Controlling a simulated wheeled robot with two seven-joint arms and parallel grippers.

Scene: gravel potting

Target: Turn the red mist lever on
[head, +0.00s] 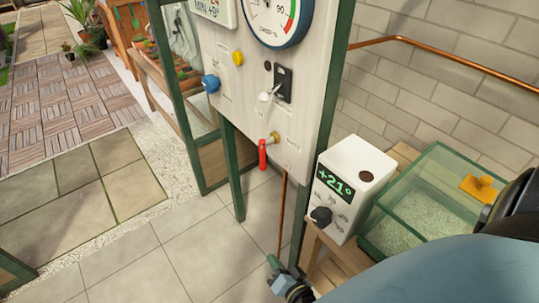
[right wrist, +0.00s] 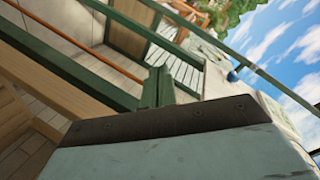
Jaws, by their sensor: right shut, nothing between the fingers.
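The red mist lever (head: 262,154) hangs straight down beside its brass fitting (head: 274,138), low on the white control panel (head: 228,105) in the head view. My right gripper (head: 274,271) is at the bottom of the head view, below the lever and clearly apart from it. It is shut and empty. In the right wrist view a pale teal block with a dark edge fills the lower part, and I cannot make out the lever there. My left gripper is not in view.
The panel also bears a blue knob (head: 210,83), a yellow button (head: 238,58), a switch (head: 283,84) and a round gauge (head: 275,15). A white thermostat box (head: 352,180) and a glass case (head: 432,170) stand to the right. Green posts frame the panel. Tiled floor is clear at left.

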